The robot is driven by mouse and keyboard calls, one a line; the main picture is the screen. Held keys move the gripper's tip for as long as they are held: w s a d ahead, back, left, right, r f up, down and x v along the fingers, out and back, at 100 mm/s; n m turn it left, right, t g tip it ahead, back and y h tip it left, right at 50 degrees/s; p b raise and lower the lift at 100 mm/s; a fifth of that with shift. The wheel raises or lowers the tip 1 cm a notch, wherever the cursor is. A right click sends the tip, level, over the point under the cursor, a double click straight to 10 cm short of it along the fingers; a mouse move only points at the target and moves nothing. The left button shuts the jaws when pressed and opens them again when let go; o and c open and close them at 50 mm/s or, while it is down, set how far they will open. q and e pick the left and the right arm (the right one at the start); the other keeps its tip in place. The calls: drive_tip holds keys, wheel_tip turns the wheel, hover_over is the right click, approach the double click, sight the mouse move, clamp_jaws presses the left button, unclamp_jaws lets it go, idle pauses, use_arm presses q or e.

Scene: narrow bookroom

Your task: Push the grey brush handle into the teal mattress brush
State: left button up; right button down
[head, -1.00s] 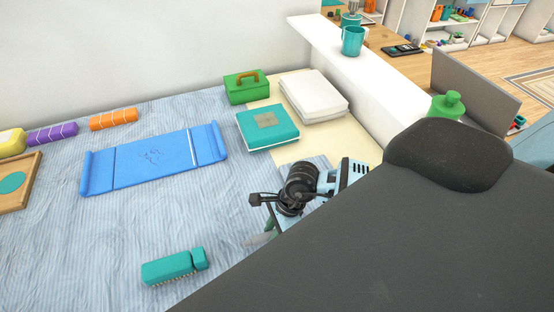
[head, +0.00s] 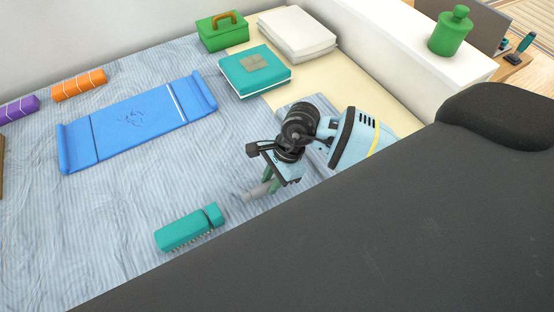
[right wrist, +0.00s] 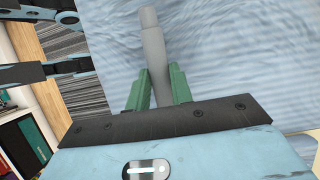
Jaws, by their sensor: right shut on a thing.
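The teal mattress brush (head: 187,232) lies on the striped bedcover, bristles down, its socket end pointing right. My right gripper (head: 270,184) is to the right of the brush and a little above the bed. It is shut on the grey brush handle (head: 255,192), whose free end points left toward the brush, with a gap between them. In the right wrist view the grey handle (right wrist: 154,60) stands out between the green fingers (right wrist: 158,90); the brush is not in that view. My left gripper is not in view.
A blue tray-like mat (head: 135,122) lies on the bed behind the brush. An orange roll (head: 79,85), a teal box (head: 254,75), a green case (head: 222,33) and folded white linen (head: 297,34) lie farther back. A white ledge (head: 400,45) carries a green bottle (head: 451,32).

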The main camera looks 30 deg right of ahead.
sight(252, 192)
idle(0.6)
drive_tip(key=shift+a, duration=0.35)
drive_tip(key=shift+a, duration=0.35)
drive_tip(key=shift+a, duration=1.25)
drive_tip(key=shift+a, duration=0.55)
drive_tip(key=shift+a, duration=2.05)
